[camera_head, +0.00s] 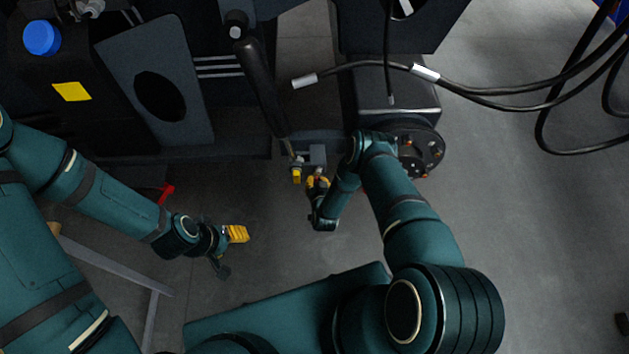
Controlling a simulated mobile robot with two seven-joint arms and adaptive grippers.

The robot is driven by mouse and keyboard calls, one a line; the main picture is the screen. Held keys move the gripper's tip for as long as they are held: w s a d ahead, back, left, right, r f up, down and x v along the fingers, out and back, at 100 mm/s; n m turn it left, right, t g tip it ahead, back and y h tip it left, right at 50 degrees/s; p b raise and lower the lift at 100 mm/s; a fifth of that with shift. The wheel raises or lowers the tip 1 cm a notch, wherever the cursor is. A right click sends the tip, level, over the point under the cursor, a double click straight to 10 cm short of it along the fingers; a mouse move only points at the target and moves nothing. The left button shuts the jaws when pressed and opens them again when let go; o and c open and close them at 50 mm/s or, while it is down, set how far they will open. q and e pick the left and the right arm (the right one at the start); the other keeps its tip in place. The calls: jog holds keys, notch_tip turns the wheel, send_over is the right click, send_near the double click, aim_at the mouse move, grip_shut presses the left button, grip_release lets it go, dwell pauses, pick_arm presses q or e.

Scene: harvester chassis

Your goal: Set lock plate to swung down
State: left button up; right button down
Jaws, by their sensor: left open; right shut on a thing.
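My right gripper (318,179) is at a small grey bracket at the lower end of a dark cylinder, in the middle of the head view. It looks shut on a small part there, which appears to be the lock plate (318,157). The gripper and its wrist hide much of this part, so its exact angle cannot be told. A small yellow piece (297,175) sits just left of the gripper. My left gripper (231,252) is open and empty, lower left of the bracket, over bare floor and apart from the machine.
The dark cylinder (262,90) runs up from the bracket. A dark box with a round disc (419,150) stands right of it. Black hoses (480,92) loop across the upper right. A red part (166,193) shows at left.

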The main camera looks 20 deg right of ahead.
jog(key=shift+d+n+h, duration=0.25)
jog(key=shift+n+h, duration=0.05)
jog(key=shift+n, duration=0.2)
dwell(0.3)
jog(key=c, duration=1)
grip_release()
jog(key=v, duration=1.2)
jog(key=shift+r, duration=0.1)
jog(key=shift+w, duration=0.1)
